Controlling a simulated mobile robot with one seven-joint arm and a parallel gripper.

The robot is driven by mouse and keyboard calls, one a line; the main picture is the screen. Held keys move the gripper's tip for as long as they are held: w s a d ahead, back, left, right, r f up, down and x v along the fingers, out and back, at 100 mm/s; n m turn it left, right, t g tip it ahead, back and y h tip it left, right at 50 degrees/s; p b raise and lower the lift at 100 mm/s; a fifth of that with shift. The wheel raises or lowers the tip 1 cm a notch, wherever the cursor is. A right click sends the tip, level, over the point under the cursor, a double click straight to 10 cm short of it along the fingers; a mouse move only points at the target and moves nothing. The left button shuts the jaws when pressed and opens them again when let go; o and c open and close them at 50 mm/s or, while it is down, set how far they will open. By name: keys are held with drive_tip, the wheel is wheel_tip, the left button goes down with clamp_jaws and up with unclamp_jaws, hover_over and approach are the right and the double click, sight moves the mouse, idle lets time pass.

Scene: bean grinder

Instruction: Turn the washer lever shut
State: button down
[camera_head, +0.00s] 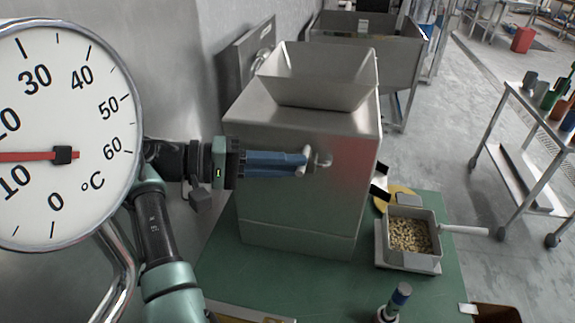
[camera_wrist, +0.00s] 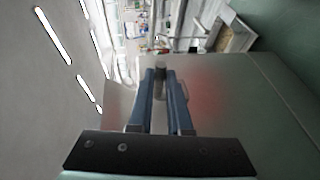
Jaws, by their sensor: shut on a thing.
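A steel grinder (camera_head: 265,200) with a funnel hopper (camera_head: 318,78) stands on the green table. A small pale metal lever (camera_head: 322,160) sticks out from its front face. My gripper (camera_head: 303,162) reaches in from the left with its blue fingers at the lever. In the wrist view the two blue fingers (camera_wrist: 162,85) are shut on the grey rounded end of the lever (camera_wrist: 160,70). The fingers hide part of the lever, so its exact angle is hard to tell. No separate washer is clearly visible.
A large dial thermometer (camera_head: 62,205) fills the near left. A square pan of beans (camera_head: 438,262) with a white handle sits right of the grinder, on the green table (camera_head: 345,285). A metal cart (camera_head: 505,160) is at right.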

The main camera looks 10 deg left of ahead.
drive_tip(key=c, duration=0.8)
unclamp_jaws()
drive_tip(key=shift+c, duration=0.2)
drive_tip(key=b+v, duration=0.2)
drive_tip(key=v, duration=1)
drive_tip(key=shift+b, duration=0.4)
drive_tip(key=shift+d+r, duration=0.1)
